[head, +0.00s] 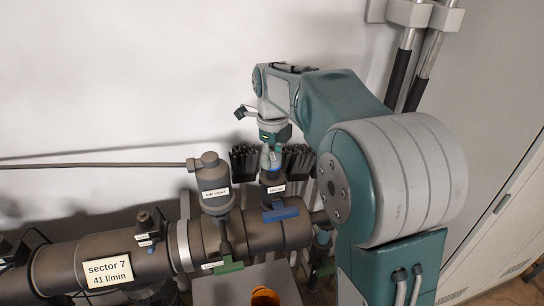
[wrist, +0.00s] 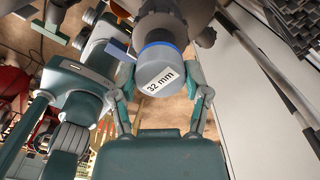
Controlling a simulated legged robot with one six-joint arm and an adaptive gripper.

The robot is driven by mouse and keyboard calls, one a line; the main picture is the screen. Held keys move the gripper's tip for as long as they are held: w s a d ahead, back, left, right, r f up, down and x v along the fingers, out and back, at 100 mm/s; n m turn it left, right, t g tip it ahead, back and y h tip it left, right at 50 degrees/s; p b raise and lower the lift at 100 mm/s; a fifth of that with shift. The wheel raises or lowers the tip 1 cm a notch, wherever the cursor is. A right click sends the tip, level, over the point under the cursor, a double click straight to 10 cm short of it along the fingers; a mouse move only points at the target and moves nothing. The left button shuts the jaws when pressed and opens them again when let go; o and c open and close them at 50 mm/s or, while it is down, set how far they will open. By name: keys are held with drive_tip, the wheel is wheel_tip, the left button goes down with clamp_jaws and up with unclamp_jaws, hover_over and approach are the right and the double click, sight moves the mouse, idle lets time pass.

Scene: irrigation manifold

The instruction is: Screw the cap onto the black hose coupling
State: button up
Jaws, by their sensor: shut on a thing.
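The cap (wrist: 160,76) is a grey cylinder with a "32 mm" label on its end and a blue ring at its far rim. My gripper (wrist: 160,85) has one finger on each side of the cap and is shut on it. In the head view my gripper (head: 270,158) points down over the black hose coupling (head: 273,184), an upright stub with a small white label. The cap is in line with the coupling's top; whether its thread is engaged cannot be told. The cap is mostly hidden by the fingers in the head view.
A blue valve handle (head: 281,211) sits just below the coupling. The air vent (head: 213,184) stands close to the left, with a green handle (head: 229,267) below. The thick manifold pipe (head: 115,261) runs to the left. An orange cup-like object (head: 265,296) is at the bottom.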

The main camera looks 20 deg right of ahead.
drive_tip(key=o, duration=1.3)
drive_tip(key=shift+o, duration=0.2)
drive_tip(key=shift+r, duration=0.1)
drive_tip(key=shift+r, duration=3.7)
